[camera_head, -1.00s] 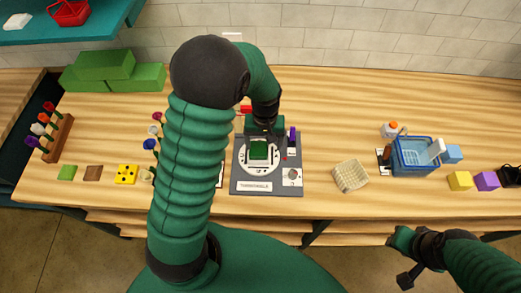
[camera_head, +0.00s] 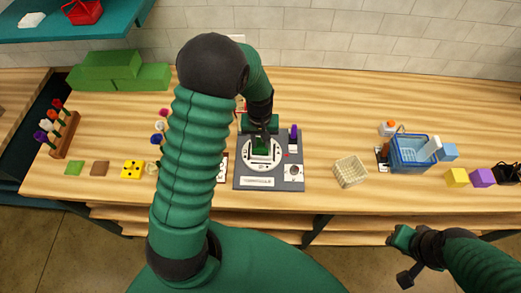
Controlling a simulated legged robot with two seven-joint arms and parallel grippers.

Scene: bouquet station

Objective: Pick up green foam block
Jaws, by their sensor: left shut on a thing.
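A green foam block (camera_head: 260,151) is at the middle of the white disc of the grey turntable (camera_head: 256,183). My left gripper (camera_head: 262,139) reaches down over the turntable from behind and is shut on this block, hiding part of it. Whether the block touches the disc is hard to tell. Larger green foam blocks (camera_head: 112,65) are stacked at the back left of the table. My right gripper (camera_head: 402,240) is low at the right, in front of the table edge and away from the objects; its fingers are too unclear to read.
A flower rack (camera_head: 66,137) stands at the left. A cream basket (camera_head: 350,171) and a blue basket (camera_head: 409,154) are right of the turntable. Yellow (camera_head: 457,177) and purple (camera_head: 482,177) cubes lie farther right.

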